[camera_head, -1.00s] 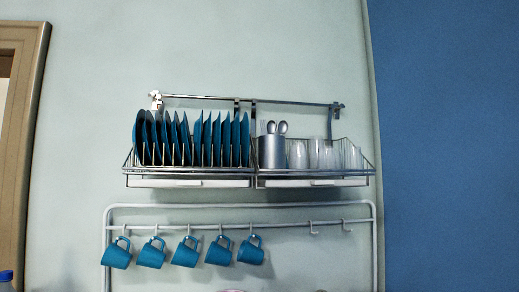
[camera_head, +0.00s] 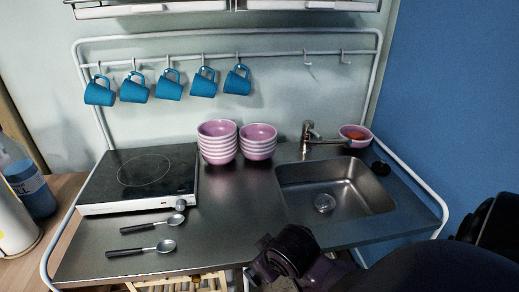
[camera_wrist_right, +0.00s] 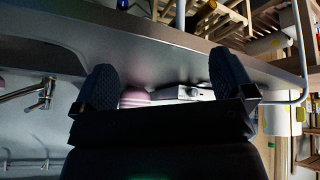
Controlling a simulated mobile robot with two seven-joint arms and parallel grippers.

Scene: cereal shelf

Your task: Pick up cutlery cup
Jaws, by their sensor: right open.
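The cutlery cup is out of view now; only the underside of the wall rack (camera_head: 305,5) shows at the top of the head view. My right gripper (camera_wrist_right: 164,76) is open and empty in the right wrist view, its two black fingers wide apart. Beyond the fingers that view shows the counter and pink bowls, upside down or turned. In the head view a dark part of my right arm (camera_head: 290,254) is at the counter's front edge. My left gripper is not in view.
Blue mugs (camera_head: 169,86) hang on a rail above the counter. Pink bowl stacks (camera_head: 217,145) stand at the back, between the hotplate (camera_head: 140,178) and the sink (camera_head: 338,195). Two spoons (camera_head: 152,249) lie at the front left. Bottles (camera_head: 32,190) stand at the far left.

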